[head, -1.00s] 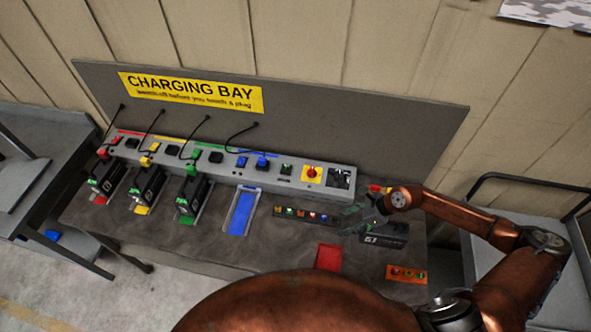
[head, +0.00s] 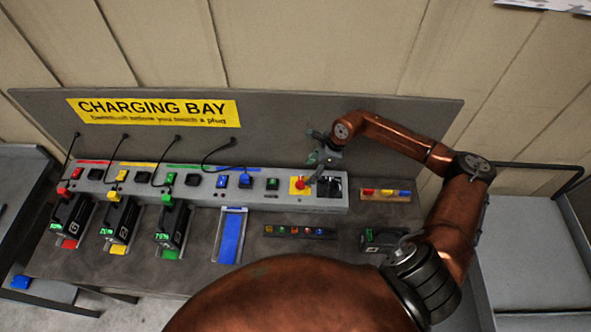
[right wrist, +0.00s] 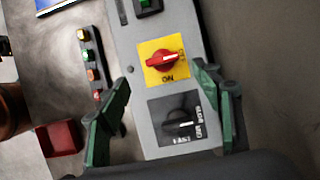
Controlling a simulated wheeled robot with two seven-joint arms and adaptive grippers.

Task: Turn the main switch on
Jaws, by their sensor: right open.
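The main switch (head: 299,184) is a red knob on a yellow plate near the right end of the grey charging strip. My right gripper (head: 316,166) is above the strip's right end, close to the switch. In the right wrist view its green fingers (right wrist: 165,77) are spread apart with the switch plate between and beyond their tips, and nothing is held. My left gripper is not in view.
A black selector dial (right wrist: 178,124) sits beside the switch, between the fingers in the wrist view. A green rocker (head: 272,184) is on its other side. Batteries (head: 172,222) stand in bays to the left. An indicator strip (head: 300,232) lies in front; a backboard (head: 330,130) rises behind.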

